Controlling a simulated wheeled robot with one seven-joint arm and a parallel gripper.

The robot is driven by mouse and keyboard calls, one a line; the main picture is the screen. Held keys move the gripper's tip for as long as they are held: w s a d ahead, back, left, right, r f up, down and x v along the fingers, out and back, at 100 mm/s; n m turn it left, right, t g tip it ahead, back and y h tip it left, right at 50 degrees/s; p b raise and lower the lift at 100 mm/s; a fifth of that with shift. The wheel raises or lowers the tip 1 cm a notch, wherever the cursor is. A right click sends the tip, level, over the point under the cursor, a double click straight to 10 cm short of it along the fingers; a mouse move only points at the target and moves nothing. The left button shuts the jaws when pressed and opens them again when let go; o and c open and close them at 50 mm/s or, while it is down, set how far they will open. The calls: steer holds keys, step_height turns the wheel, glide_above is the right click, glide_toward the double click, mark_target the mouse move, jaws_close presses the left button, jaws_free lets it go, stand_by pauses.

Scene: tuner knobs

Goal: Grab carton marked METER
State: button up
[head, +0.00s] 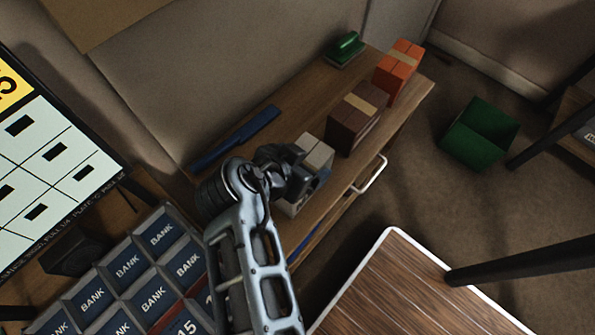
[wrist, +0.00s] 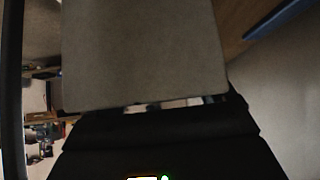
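A grey carton (head: 316,152) with a paler band stands on the wooden bench, partly hidden behind my gripper (head: 300,178). A brown carton (head: 346,129) with a tan band and an orange carton (head: 397,68) with a pale band stand farther along the bench. No METER marking is readable on any carton. My gripper is at the grey carton, overlapping it in the head view. In the wrist view a plain grey face, likely the grey carton (wrist: 145,50), fills the upper middle, right against my dark gripper (wrist: 160,125). The fingertips are hidden, so I cannot tell whether they grip it.
The wooden bench (head: 285,103) runs along the wall and has a pale handle (head: 371,176) on its front. A green bin (head: 480,133) stands on the floor. A wood-topped table (head: 410,290) is in front.

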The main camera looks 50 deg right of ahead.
steer(key=c, duration=0.6)
steer(key=shift+c, duration=0.2)
